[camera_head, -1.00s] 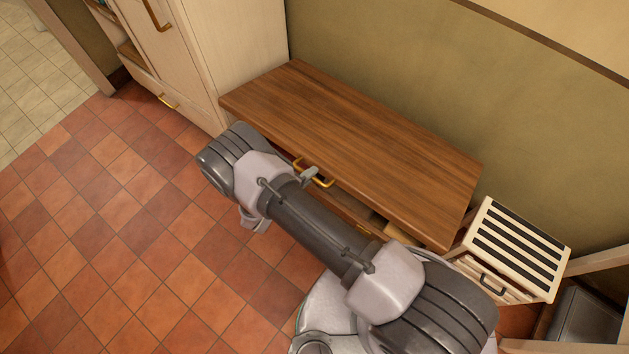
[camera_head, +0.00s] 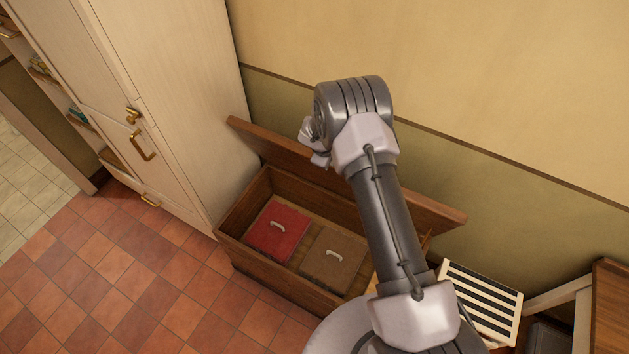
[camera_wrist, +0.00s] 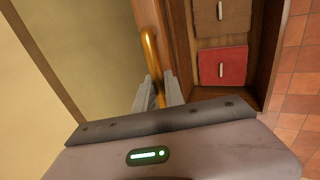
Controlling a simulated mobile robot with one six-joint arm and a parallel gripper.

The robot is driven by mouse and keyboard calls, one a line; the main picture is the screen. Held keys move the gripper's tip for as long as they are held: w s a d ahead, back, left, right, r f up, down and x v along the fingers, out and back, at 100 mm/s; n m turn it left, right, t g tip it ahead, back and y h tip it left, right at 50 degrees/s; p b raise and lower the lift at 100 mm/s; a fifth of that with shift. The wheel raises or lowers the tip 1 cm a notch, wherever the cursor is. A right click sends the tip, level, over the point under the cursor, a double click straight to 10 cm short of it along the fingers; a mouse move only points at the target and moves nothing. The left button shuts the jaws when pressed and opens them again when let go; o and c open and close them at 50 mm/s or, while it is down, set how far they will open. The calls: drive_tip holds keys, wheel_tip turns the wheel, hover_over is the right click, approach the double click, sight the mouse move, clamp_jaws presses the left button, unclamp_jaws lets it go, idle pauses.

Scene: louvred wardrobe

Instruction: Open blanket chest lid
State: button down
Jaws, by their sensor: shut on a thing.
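The blanket chest (camera_head: 262,294) stands open against the wall, with its wooden lid (camera_head: 268,144) raised at the back and tilted up steeply. In the wrist view the lid (camera_wrist: 150,15) shows as a narrow wooden edge. A brass handle (camera_wrist: 151,52) is on it. My gripper (camera_wrist: 158,93) is shut on this handle, with a finger at each side. In the head view my arm hides the handle and most of the gripper, along with part of the lid and the chest's right end.
Inside the chest lie a red lidded box (camera_head: 279,231) and a brown one (camera_head: 331,260), each with a pale handle. A tall pale wardrobe (camera_head: 190,90) stands at the left. A slatted pale crate (camera_head: 484,300) is at the right. The tiled floor (camera_head: 110,280) in front is clear.

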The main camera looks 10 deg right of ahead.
drive_tip(key=w+d+r+b, duration=0.2)
drive_tip(key=w+d+b, duration=0.1)
drive_tip(key=w+d, duration=0.4)
drive_tip(key=shift+w+d+r, duration=0.25)
drive_tip(key=shift+w, duration=0.95)
drive_tip(key=c, duration=1.4)
unclamp_jaws()
drive_tip(key=shift+c, duration=0.2)
drive_tip(key=shift+r, duration=0.1)
drive_tip(key=v, duration=1.7)
drive_tip(key=shift+s+a+r, duration=0.1)
drive_tip(key=shift+s+r, duration=0.05)
drive_tip(key=shift+s, duration=0.05)
